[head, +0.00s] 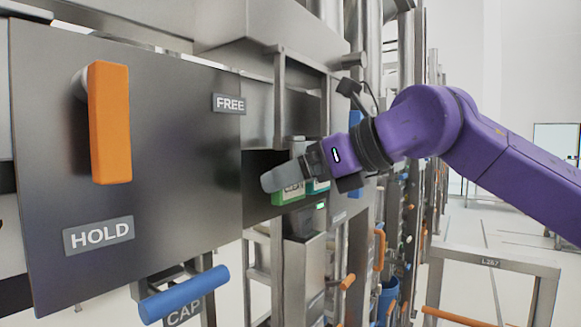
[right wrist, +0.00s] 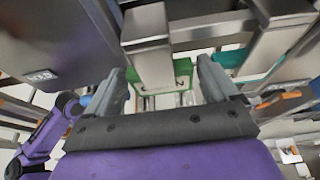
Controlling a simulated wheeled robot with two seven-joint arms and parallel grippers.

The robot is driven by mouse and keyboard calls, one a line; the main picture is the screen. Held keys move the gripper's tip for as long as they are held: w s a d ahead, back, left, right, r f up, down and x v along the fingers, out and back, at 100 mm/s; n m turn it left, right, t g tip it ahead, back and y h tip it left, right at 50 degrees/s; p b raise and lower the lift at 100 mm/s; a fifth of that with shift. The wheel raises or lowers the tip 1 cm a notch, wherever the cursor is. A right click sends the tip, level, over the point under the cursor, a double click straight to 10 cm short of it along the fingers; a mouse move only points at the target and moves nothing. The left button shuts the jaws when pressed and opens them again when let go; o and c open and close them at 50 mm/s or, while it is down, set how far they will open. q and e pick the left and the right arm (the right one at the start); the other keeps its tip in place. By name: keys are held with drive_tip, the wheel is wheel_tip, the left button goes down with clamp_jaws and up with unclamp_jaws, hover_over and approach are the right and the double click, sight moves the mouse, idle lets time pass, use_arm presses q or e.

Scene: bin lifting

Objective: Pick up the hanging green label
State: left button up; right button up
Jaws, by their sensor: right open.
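The green label (head: 288,198), with pale lettering, hangs below the metal frame just under my right gripper (head: 277,181) in the head view. The gripper's fingers hide its upper part. In the right wrist view the green label (right wrist: 181,80) shows between the two spread fingers of my right gripper (right wrist: 163,78), partly behind a metal bar. The gripper is open and empty. I cannot tell whether a finger touches the label.
A metal bar (right wrist: 150,45) runs above the label between the fingers. A teal label (head: 319,187) hangs close to its right. A large dark panel (head: 180,150) with an orange handle (head: 109,122) stands at the left. A blue handle (head: 184,294) sits below.

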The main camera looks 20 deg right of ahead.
drive_tip(key=shift+w+a+f, duration=0.1)
drive_tip(key=shift+w, duration=0.05)
drive_tip(key=c, duration=0.7)
drive_tip(key=shift+r+b, duration=0.4)
drive_tip(key=shift+r, duration=0.15)
drive_tip(key=s+d+r+b, duration=0.1)
drive_tip(key=s+d+b, duration=0.5)
drive_tip(key=s+d, duration=0.5)
drive_tip(key=s, duration=0.3)
drive_tip(key=shift+s+d+r, duration=0.15)
drive_tip(key=shift+s, duration=0.05)
